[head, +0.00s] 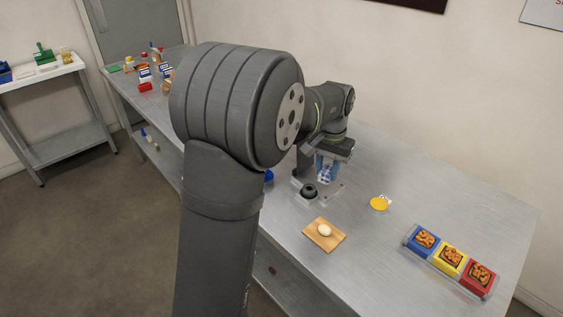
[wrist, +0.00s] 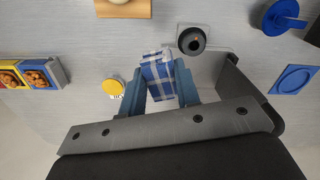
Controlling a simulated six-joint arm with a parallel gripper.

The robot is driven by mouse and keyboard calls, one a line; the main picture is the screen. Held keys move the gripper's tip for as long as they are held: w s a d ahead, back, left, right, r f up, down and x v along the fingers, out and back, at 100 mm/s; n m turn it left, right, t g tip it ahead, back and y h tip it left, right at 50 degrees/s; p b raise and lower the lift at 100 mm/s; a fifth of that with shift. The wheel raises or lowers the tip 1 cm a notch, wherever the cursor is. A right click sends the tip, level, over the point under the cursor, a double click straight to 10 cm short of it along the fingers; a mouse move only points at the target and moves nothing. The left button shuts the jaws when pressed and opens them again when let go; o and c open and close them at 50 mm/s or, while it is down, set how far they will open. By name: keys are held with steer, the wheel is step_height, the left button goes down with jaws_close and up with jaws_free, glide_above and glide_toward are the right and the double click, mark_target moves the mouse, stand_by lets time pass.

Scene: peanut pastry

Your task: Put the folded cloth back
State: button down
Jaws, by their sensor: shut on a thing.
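The folded cloth (wrist: 157,72) is blue and white checked. My gripper (wrist: 160,84) is shut on it, with one blue finger on each side. In the head view the cloth (head: 325,174) hangs below my gripper (head: 328,164), which points down over the steel table. The cloth is just behind a black round object (head: 309,191) on a grey metal piece. I cannot tell whether its lower end touches the surface. A flat blue square (wrist: 293,80) lies on the table at the right of the wrist view.
A wooden board (head: 332,244) bears a pale dough ball (head: 324,230). A yellow disc (head: 378,204) with a white tag lies to the right. A tray (head: 448,280) holds blue, yellow and red boxes. A blue round object (wrist: 283,16) stands near the blue square. Bare table lies between them.

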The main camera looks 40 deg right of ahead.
mark_target(377, 237)
steer(key=s+d+m, duration=0.1)
steer(key=s+d, duration=0.1)
steer(key=s, duration=0.7)
steer(key=s+d+r+m, duration=0.1)
steer(key=s+m, duration=0.1)
steer(key=s, duration=0.6)
steer(key=shift+s+d+r, duration=0.25)
steer(key=shift+s+d, duration=0.15)
steer(key=shift+a, duration=0.1)
steer(key=shift+f, duration=6.7)
steer(key=shift+f, duration=0.3)
steer(key=c, duration=1)
jaws_free()
step_height(377, 237, up, 18)
steer(key=shift+f, duration=0.25)
